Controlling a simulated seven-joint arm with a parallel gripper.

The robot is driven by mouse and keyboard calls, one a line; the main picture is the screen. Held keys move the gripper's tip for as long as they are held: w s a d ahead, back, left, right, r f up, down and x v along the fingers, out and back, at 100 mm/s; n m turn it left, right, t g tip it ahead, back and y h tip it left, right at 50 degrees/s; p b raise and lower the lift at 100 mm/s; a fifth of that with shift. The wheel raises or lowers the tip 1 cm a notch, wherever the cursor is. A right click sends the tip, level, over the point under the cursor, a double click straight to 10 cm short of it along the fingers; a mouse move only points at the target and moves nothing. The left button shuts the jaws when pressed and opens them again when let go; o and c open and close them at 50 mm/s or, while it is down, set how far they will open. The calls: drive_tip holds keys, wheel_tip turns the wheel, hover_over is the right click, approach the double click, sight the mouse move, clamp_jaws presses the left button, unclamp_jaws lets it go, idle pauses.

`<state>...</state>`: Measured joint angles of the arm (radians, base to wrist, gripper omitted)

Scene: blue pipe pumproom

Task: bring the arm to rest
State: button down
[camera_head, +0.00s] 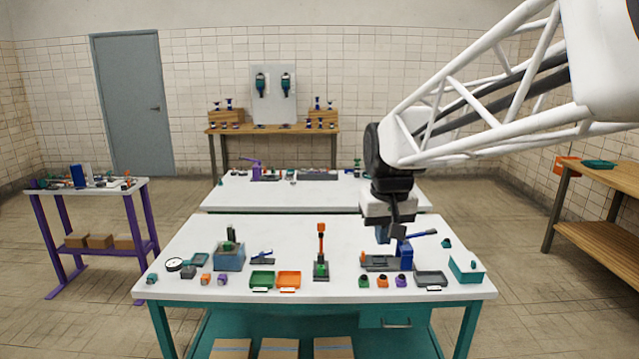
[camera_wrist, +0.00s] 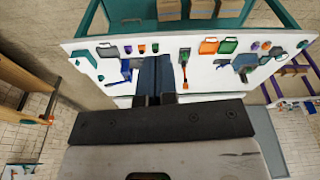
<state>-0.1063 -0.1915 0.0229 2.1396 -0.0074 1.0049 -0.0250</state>
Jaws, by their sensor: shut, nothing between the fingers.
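My gripper (camera_head: 388,236) hangs from my white lattice arm over the right half of the near white table (camera_head: 215,284), pointing down. In the wrist view the two dark fingers (camera_wrist: 155,75) lie side by side, closed, with nothing between them. The picture does not show clearly how far above the table the fingers are.
On the near table stand an orange-topped upright tool (camera_head: 321,250), green (camera_head: 262,281) and orange (camera_head: 289,281) trays, a blue box (camera_head: 229,258), a grey tray (camera_head: 431,279) and a teal bin (camera_head: 467,268). A second white table (camera_head: 300,192) stands behind. The near table's centre back is clear.

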drive_tip(key=s+d+f, duration=0.2)
drive_tip(key=s, duration=0.6)
drive_tip(key=s+d+f+m, duration=0.1)
drive_tip(key=s+d+f, duration=0.1)
drive_tip(key=s, duration=0.6)
drive_tip(key=s+d+f, duration=0.2)
drive_tip(key=s+f, duration=0.2)
drive_tip(key=s, duration=0.5)
drive_tip(key=shift+f+m+t, duration=0.25)
drive_tip(key=shift+m+t, duration=0.05)
drive_tip(key=shift+m, duration=0.1)
